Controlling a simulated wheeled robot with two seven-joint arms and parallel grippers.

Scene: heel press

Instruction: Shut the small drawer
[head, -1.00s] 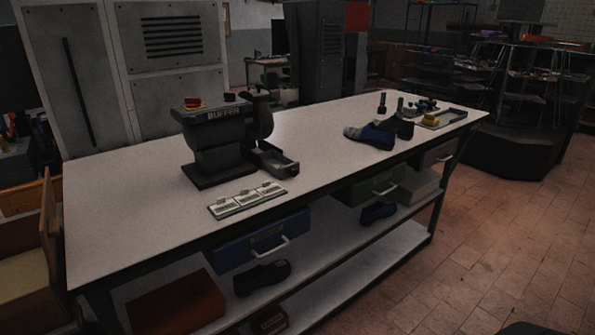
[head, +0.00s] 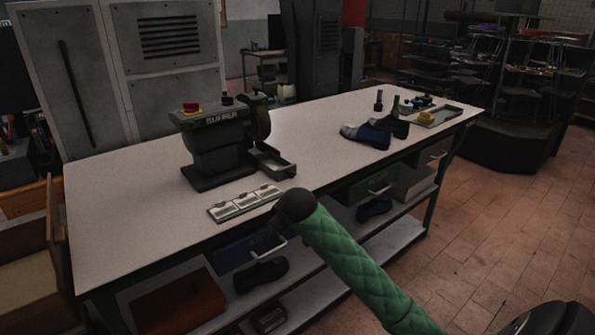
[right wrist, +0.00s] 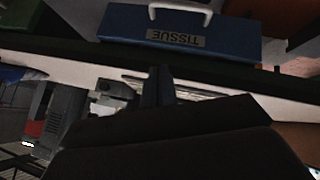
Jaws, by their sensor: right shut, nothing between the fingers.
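A small grey open-topped drawer (head: 272,160) sticks out from the base of the dark buffer (head: 215,145) on the workbench. A grey part that looks like this drawer (right wrist: 115,88) shows beside my fingers in the right wrist view, which is upside down. My right gripper (right wrist: 158,85) is shut and empty, near the bench's front edge; I cannot tell whether it touches anything. In the head view my green right arm reaches in from the lower right, and its fingers cannot be made out there. My left gripper is not in view.
Under the bench hang a blue drawer (right wrist: 185,35) labelled TISSUE and a green drawer (head: 362,187). Blue shoes (head: 365,135) and a tray (head: 440,118) stand to the right. The bench middle is clear.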

